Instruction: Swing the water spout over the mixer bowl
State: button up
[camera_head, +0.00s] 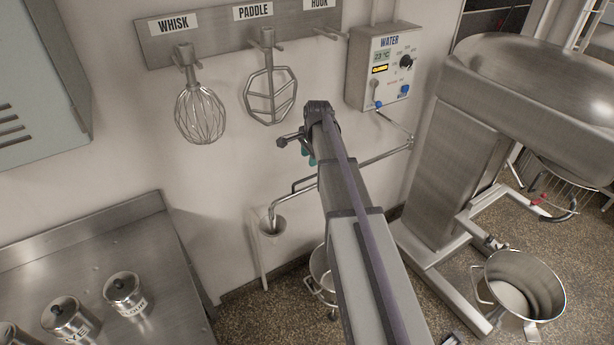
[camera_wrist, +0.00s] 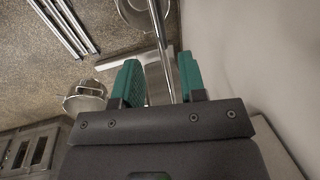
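The water spout (camera_head: 375,157) is a thin steel pipe running left from the wall near the water panel, with its bent end over a small wall-mounted drain cup (camera_head: 272,228). In the wrist view, the spout (camera_wrist: 159,38) runs between the two teal fingers of my gripper (camera_wrist: 161,82). They are open, with gaps beside the pipe. In the head view, my gripper (camera_head: 309,152) is partly hidden behind its own arm, near the spout. A steel bowl with handles (camera_head: 522,284), apparently the mixer bowl, stands low at the mixer's foot, right of the spout.
The water panel (camera_head: 384,66) is on the wall, left of the large mixer (camera_head: 455,165). A whisk (camera_head: 201,113) and paddle (camera_head: 270,96) hang on a wall rack. A steel pot (camera_head: 321,270) is partly hidden by my arm. Labelled canisters stand on the left counter (camera_head: 75,262).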

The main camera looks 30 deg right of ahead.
aim_at(308, 179)
jog(key=f+b, duration=0.3)
jog(key=w+f+b, duration=0.1)
jog(key=f+b, duration=0.5)
jog(key=f, duration=0.1)
jog(key=shift+w+a, duration=0.15)
jog(key=shift+w, duration=0.25)
jog(key=shift+r, duration=0.1)
grip_shut()
